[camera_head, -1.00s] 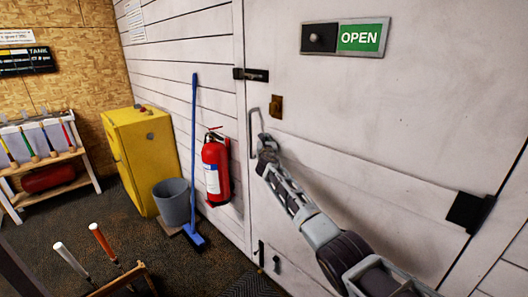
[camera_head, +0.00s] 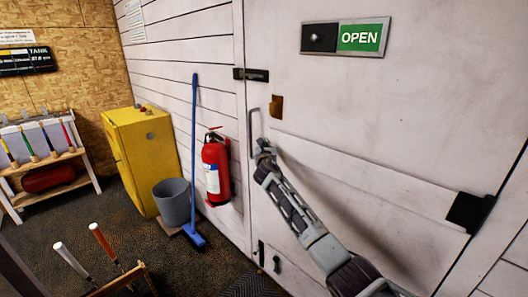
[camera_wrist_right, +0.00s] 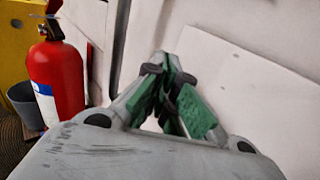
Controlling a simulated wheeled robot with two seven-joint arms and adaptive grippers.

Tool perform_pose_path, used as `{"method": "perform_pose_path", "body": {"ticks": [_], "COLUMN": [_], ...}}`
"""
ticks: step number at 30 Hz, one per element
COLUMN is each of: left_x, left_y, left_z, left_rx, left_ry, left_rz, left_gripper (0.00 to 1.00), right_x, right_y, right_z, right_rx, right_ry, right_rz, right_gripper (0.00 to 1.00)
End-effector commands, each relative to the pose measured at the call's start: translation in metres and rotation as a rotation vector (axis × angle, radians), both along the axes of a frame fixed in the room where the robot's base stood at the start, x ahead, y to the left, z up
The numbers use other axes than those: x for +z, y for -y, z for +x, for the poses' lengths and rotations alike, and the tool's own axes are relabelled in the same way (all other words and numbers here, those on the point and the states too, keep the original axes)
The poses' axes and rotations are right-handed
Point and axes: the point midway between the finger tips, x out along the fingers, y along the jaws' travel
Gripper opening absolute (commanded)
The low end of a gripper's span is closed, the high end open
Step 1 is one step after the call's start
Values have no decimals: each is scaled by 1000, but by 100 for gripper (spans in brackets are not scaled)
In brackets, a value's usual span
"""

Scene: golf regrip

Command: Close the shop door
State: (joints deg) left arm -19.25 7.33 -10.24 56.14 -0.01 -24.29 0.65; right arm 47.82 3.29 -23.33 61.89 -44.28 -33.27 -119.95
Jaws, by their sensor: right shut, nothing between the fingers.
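The white shop door (camera_head: 350,110) fills the right of the head view. It looks flush with the wall beside it. A pale bar handle (camera_head: 254,128) stands upright near its left edge. A black bolt (camera_head: 251,75) sits above and a small brass plate (camera_head: 276,106) beside the handle. My right gripper (camera_head: 264,148) is at the lower end of the handle, its fingers together and empty; whether it touches the handle or door I cannot tell. In the right wrist view its green-padded fingers (camera_wrist_right: 172,90) point at the white surface. My left gripper is not in view.
A red fire extinguisher (camera_head: 216,167) hangs left of the door. A blue broom (camera_head: 194,150), grey bucket (camera_head: 173,203) and yellow cabinet (camera_head: 146,150) stand farther left. An OPEN sign (camera_head: 345,38) is high on the door.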

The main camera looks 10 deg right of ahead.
Motion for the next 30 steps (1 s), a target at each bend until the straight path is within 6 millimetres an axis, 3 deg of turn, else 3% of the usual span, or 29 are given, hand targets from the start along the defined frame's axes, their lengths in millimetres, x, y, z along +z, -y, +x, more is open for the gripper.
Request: {"method": "perform_pose_path", "body": {"ticks": [18, 30], "left_x": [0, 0], "left_y": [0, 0], "left_z": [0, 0], "left_rx": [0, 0], "left_ry": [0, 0], "left_rz": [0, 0], "left_gripper": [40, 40], "right_x": [-1, -1], "right_y": [-11, -14], "right_z": [-38, -45], "right_rx": [5, 7], "right_ry": [-2, -2], "right_rz": [-1, -1], "right_gripper": [0, 0]}}
